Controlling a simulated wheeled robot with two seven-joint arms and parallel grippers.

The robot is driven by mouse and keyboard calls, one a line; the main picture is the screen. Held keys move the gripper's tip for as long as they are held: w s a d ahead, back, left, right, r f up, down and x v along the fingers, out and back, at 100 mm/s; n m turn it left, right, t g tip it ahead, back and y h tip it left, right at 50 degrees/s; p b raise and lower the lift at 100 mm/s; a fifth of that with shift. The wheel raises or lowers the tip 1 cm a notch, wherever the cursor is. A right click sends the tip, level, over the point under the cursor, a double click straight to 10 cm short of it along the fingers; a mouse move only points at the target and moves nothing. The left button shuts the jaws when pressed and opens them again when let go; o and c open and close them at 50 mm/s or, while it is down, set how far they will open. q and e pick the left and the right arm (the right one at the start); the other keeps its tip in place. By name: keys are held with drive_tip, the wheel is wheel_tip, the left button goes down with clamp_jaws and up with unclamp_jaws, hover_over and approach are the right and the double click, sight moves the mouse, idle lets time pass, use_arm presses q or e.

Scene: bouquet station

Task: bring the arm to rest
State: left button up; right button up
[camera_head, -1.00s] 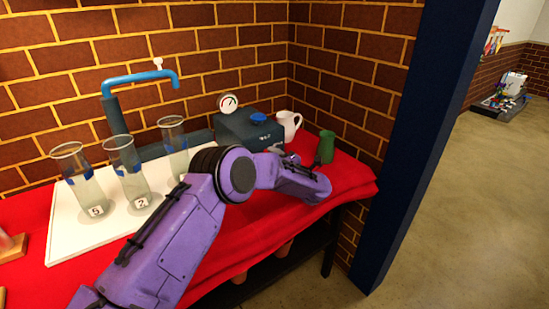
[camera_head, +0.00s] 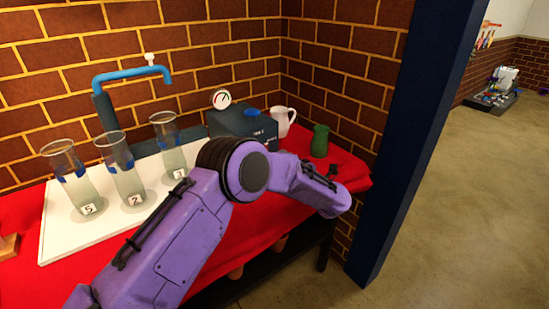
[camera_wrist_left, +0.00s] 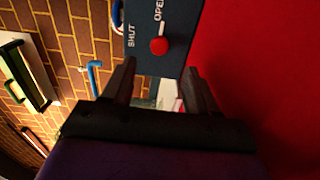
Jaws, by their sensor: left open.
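My left arm, purple, reaches in from the lower left in the head view and bends over the table's front edge. Its far end is right of the middle, in front of the dark box (camera_head: 243,127) and the green jug (camera_head: 320,141). In the left wrist view my left gripper (camera_wrist_left: 160,80) has its two dark fingers apart, with nothing held between them. Beyond the fingertips is a dark blue panel (camera_wrist_left: 175,25) marked SHUT and OPEN, with a red knob (camera_wrist_left: 159,46). My right gripper is in neither view.
Three numbered glass cylinders (camera_head: 126,175) with liquid stand on a white board (camera_head: 62,236). A blue tap (camera_head: 130,72) rises behind them. A white pitcher (camera_head: 290,116) stands by the box. A dark blue post (camera_head: 405,150) is right of the red-covered table, with open floor beyond.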

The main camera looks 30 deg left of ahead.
use_arm(q)
drive_tip(key=shift+v, duration=1.05)
